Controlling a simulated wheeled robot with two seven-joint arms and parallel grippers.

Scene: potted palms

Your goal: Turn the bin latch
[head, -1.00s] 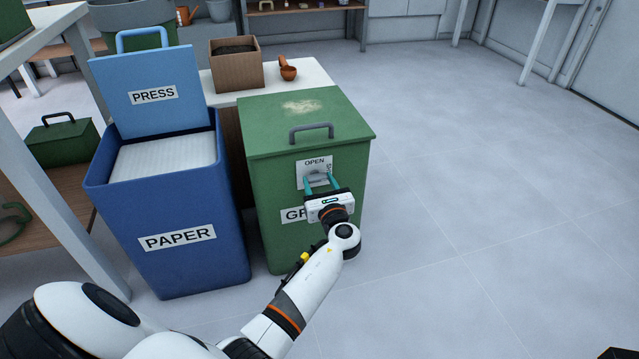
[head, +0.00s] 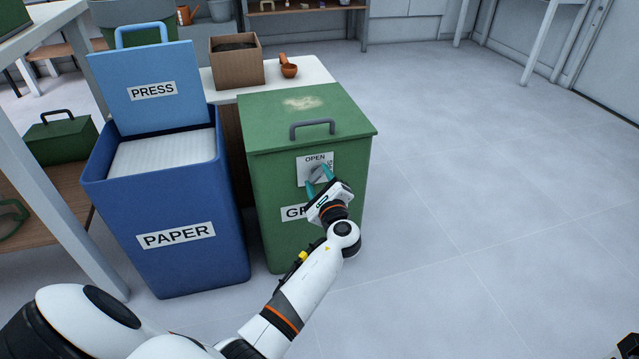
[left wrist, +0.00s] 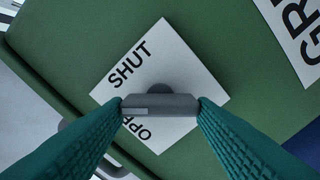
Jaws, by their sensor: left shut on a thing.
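The green bin (head: 275,225) stands with its lid down. A white plate (head: 304,180) on its front carries OPEN at the top and SHUT, sideways, at the right. My left gripper (head: 319,176) is at this plate, its teal fingers on either side of the grey latch (head: 317,171). In the left wrist view the latch (left wrist: 160,104) is a grey bar on a round hub, held by its two ends between the fingertips. A light strip marks its left end, between the words SHUT and OPEN. OPEN is partly hidden there.
A blue PAPER bin (head: 190,265) stands close on the left with its PRESS lid raised. The green lid has a grey handle (head: 312,128) above the plate. Behind is a low table (head: 310,72) with a wooden box (head: 237,70). The floor (head: 480,200) to the right is clear.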

